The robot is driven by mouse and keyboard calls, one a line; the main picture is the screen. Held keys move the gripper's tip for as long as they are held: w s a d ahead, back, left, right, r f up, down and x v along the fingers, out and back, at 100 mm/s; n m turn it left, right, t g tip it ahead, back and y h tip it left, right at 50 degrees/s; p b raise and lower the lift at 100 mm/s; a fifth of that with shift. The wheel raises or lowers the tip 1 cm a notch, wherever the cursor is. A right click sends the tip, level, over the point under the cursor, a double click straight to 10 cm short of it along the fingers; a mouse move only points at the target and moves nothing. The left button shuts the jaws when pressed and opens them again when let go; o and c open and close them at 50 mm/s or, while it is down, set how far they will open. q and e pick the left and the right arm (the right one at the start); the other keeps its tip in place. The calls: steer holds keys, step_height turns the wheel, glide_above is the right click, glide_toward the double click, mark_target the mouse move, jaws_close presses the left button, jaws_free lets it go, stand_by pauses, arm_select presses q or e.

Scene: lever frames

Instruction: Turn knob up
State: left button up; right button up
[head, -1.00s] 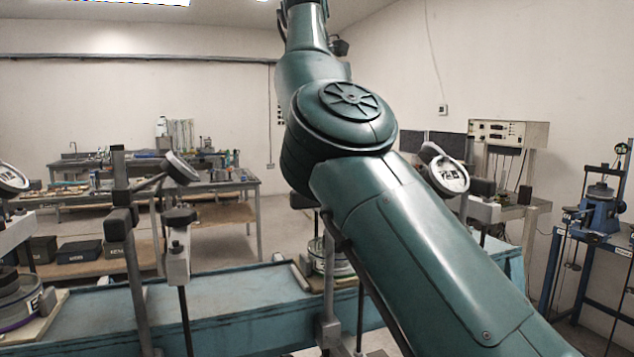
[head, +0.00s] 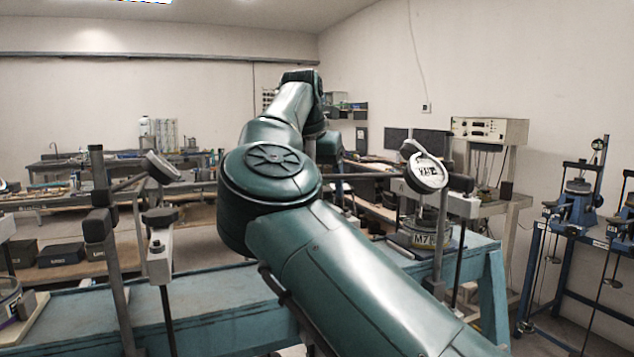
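I cannot tell for sure which part is the knob. A black knob-like block (head: 160,217) tops the pale upright of the left lever frame. A similar black block (head: 460,184) sits on the right lever frame, beside a round white-faced dial or weight (head: 426,172). My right arm rises from the lower right and bends at a large round joint. Its far end folds down near the right frame's horizontal bar (head: 372,176). The hand there is mostly hidden and its fingers cannot be made out. My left gripper is not in view.
A long blue bench (head: 215,310) carries the lever frames. A tilted round piece (head: 162,168) is on the left frame's arm. A drum-like container (head: 420,232) stands under the right frame. Blue stands (head: 575,210) are at far right. Workbenches line the back wall.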

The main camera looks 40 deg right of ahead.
steer(key=shift+c, duration=0.4)
steer(key=c, duration=0.9)
